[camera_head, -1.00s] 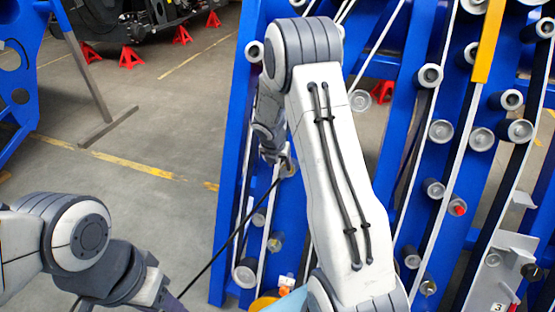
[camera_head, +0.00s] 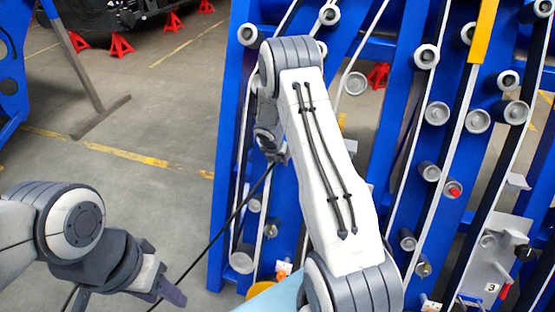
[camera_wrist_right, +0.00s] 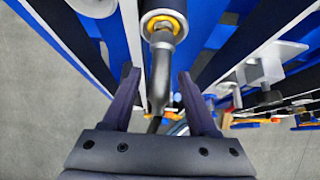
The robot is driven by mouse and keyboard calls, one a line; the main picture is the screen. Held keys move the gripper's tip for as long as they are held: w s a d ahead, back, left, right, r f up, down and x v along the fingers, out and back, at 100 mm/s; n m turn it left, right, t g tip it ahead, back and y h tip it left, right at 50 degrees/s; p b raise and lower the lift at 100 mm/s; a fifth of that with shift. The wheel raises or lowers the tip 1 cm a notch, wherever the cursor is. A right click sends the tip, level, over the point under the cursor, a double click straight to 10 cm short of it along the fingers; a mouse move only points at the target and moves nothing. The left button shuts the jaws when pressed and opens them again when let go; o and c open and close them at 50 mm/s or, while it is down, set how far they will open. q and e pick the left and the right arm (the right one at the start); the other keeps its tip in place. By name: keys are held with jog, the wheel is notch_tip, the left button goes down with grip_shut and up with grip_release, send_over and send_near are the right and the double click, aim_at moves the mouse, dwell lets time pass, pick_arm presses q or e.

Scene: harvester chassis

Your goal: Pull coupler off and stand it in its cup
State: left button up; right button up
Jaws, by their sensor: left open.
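The coupler (camera_wrist_right: 161,75) is a grey metal body with a dark hose at its lower end, below a round fitting (camera_wrist_right: 163,22) with a yellow ring. My right gripper (camera_wrist_right: 157,75) has its fingers spread on both sides of the coupler, with gaps visible. In the head view my right gripper (camera_head: 278,158) is small beside the blue frame, and the black hose (camera_head: 228,222) runs down left from it. My left gripper (camera_head: 172,293) is at the lower left, away from the frame; its finger gap is hard to see. I cannot identify the cup.
A blue frame (camera_head: 222,195) with rollers and white strips fills the right side. A grey bracket plate (camera_head: 495,262) is at its lower right. A yellow-orange object (camera_head: 258,290) is partly hidden at the bottom. Open floor (camera_head: 125,205) lies to the left.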

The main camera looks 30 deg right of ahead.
aim_at(275, 164)
grip_shut()
jog(key=shift+s+a+r+b, duration=0.65)
jog(key=shift+s+a+r, duration=0.35)
jog(key=shift+a, duration=0.2)
jog(key=shift+f, duration=0.1)
